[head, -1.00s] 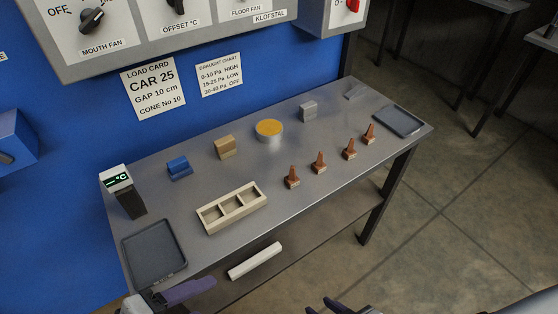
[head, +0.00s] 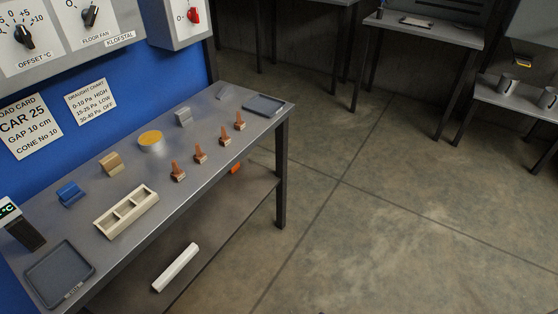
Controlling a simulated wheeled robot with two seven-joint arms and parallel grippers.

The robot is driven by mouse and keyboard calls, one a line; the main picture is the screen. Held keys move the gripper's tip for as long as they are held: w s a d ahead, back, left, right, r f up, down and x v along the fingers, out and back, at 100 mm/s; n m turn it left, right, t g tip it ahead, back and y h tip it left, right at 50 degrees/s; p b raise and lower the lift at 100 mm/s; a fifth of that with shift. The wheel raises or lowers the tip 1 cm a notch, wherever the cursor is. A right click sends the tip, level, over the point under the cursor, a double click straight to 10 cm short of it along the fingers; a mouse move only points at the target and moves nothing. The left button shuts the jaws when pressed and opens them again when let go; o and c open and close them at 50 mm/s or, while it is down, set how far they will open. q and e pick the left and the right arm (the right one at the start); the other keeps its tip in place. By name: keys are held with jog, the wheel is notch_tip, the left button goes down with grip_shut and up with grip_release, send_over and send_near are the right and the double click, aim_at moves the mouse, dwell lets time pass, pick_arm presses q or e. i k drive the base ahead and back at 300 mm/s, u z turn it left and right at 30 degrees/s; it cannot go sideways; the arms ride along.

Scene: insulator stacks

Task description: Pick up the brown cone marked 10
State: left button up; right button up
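Several brown cones stand upright in a slanting row near the table's front right edge: the nearest cone (head: 178,171), a second cone (head: 200,154), a third cone (head: 225,137) and the farthest cone (head: 239,121). Any numbers on them are too small to read, so I cannot tell which is marked 10. A load card (head: 28,126) on the blue wall reads CAR 25, GAP 10 cm, CONE No 10. Neither of my grippers shows in the head view now.
Open floor (head: 400,220) lies right.

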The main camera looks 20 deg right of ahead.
aim_at(239, 124)
jog(key=z, duration=0.75)
jog(key=i, duration=1.1)
jog(key=u, duration=1.05)
